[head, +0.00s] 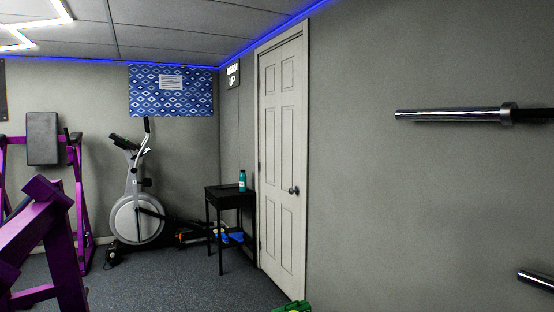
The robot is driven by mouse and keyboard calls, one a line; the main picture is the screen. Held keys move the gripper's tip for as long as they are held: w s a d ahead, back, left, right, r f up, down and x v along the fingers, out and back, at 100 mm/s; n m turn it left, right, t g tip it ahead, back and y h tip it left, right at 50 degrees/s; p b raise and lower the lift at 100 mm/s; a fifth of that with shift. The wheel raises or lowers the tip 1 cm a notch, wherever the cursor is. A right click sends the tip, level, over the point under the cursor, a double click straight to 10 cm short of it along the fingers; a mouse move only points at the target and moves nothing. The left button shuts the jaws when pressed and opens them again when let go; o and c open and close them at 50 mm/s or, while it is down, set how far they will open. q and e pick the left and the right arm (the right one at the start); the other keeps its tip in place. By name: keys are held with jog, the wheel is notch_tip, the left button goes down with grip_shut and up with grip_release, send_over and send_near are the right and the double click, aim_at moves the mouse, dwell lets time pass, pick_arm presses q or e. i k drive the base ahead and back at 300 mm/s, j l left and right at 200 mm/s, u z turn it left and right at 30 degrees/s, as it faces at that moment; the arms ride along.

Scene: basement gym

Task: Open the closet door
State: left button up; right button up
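The closet door (281,165) is a white panelled door in the grey wall, right of the middle of the head view. It appears shut in its white frame. Its dark round knob (294,190) is on the door's right side, and hinges show along its left edge. Neither of my grippers shows in the head view, so I cannot see what they hold or how they stand to the door.
A black side table (230,197) with a teal bottle (242,180) stands left of the door. An exercise bike (138,215) and purple gym frames (62,232) are farther left. Barbell ends (455,115) jut out at right. A green object (293,307) lies at the bottom edge. Dark carpet (175,285) is clear at centre-left.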

aim_at(280, 82)
jog(key=i+l+z, duration=0.15)
jog(key=i+l, duration=0.45)
jog(key=i+l+u, duration=0.2)
jog(key=i, duration=0.2)
jog(key=i+u, duration=0.2)
jog(key=i, duration=0.2)
jog(key=i+l+u, duration=0.2)
jog(key=i+j+u, duration=0.2)
jog(key=i+u, duration=0.2)
jog(key=i, duration=0.6)
jog(key=i+l+u, duration=0.1)
jog(key=i+u, duration=0.3)
jog(key=i, duration=0.6)
